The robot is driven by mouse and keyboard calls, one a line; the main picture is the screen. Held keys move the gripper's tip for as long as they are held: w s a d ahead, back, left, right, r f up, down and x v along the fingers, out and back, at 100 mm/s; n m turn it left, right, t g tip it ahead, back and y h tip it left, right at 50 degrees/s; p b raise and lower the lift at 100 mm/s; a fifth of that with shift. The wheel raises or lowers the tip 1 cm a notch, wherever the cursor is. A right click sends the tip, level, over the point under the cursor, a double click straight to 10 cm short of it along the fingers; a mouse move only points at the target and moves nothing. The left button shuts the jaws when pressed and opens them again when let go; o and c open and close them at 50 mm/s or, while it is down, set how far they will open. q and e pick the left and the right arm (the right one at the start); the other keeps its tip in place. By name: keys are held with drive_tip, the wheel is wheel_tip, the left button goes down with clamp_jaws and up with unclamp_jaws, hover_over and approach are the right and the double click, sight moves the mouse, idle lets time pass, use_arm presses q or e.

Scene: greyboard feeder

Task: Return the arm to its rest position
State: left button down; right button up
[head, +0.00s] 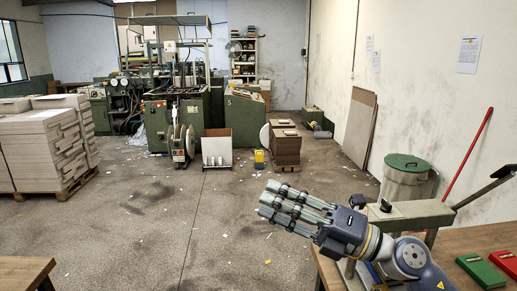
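My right gripper (268,200) is at the lower middle right of the head view, reaching in from the lower right. Its grey jointed fingers point left and stay straight, side by side with gaps between them. It looks open and holds nothing that I can see. It is over the floor, just past the left edge of the wooden workbench (470,240). My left arm and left gripper are not in view.
A green book (480,270) and a red book (506,262) lie on the bench. A lidded bin (405,180) stands behind it. Stacked greyboard (40,140) is at left, green machines (180,110) at the back. The middle floor is mostly clear.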

drive_tip(key=w+d+f+m+t+h, duration=0.2)
drive_tip(key=d+f+m+t+h, duration=0.35)
drive_tip(key=m, duration=0.65)
drive_tip(key=w+d+f+m+t+h, duration=0.2)
drive_tip(key=d+m+t+h, duration=0.4)
drive_tip(key=m+t+h, duration=0.4)
drive_tip(key=s+d+f+m+g+h, duration=0.25)
drive_tip(key=f+m, duration=0.25)
drive_tip(key=f, duration=0.3)
drive_tip(key=s+d+f+m+g+h, duration=0.2)
drive_tip(key=d+f+m+g, duration=0.2)
drive_tip(key=f, duration=0.3)
drive_tip(key=s+f+m+g, duration=0.2)
drive_tip(key=s+f+g, duration=0.5)
drive_tip(key=s+f, duration=0.45)
drive_tip(key=s+f+m+g, duration=0.2)
drive_tip(key=s+f+g, duration=0.55)
drive_tip(key=s, duration=0.65)
wheel_tip(320, 180, down, 27)
drive_tip(key=s+a, duration=0.1)
drive_tip(key=s, duration=0.1)
drive_tip(key=s+d+f+g+b, duration=0.1)
drive_tip(key=s+d+f, duration=0.2)
drive_tip(key=s+f, duration=1.4)
drive_tip(key=shift+f+n, duration=0.4)
drive_tip(key=shift+f, duration=0.15)
